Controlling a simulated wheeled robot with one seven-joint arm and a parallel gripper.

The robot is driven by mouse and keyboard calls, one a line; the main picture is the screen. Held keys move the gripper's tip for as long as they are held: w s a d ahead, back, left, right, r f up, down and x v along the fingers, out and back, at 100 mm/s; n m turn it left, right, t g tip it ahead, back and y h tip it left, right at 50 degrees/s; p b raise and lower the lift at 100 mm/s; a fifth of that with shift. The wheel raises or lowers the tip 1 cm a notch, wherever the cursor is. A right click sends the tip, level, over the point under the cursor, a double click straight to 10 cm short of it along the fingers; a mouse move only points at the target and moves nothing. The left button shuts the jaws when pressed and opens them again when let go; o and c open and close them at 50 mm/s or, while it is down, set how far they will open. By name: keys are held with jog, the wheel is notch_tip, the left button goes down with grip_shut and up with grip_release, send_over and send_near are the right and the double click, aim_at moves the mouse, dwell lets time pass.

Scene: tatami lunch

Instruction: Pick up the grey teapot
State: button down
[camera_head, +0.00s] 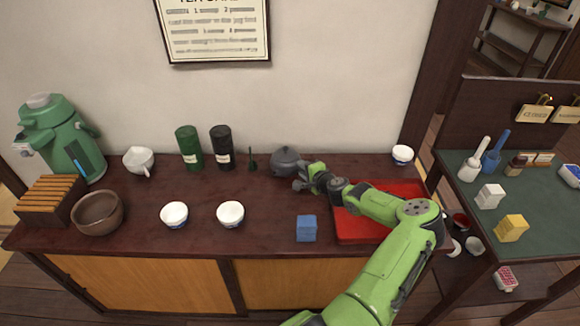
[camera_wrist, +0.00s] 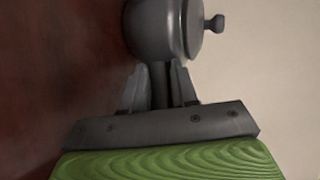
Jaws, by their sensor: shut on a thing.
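The grey teapot (camera_head: 287,161) is at the back of the dark red counter (camera_head: 262,210), close to the wall, right of the small dark green scoop. My gripper (camera_head: 300,184) reaches it from the front right, its fingers at the teapot's near side. In the wrist view the teapot (camera_wrist: 165,28) shows its round body and lid knob. My gripper's fingers (camera_wrist: 161,84) are shut on a narrow grey part of the teapot, probably its handle. I cannot tell whether the teapot's base touches the counter.
A green canister (camera_head: 189,147) and a black canister (camera_head: 221,147) stand left of the teapot. White cups (camera_head: 230,213), a blue block (camera_head: 306,229) and a red tray (camera_head: 352,230) lie nearer the front. Another white cup (camera_head: 402,154) is at the back right. The wall is close behind.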

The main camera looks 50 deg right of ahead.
jog(key=shift+r, duration=0.15)
notch_tip(320, 180, up, 10)
jog(key=p, duration=0.3)
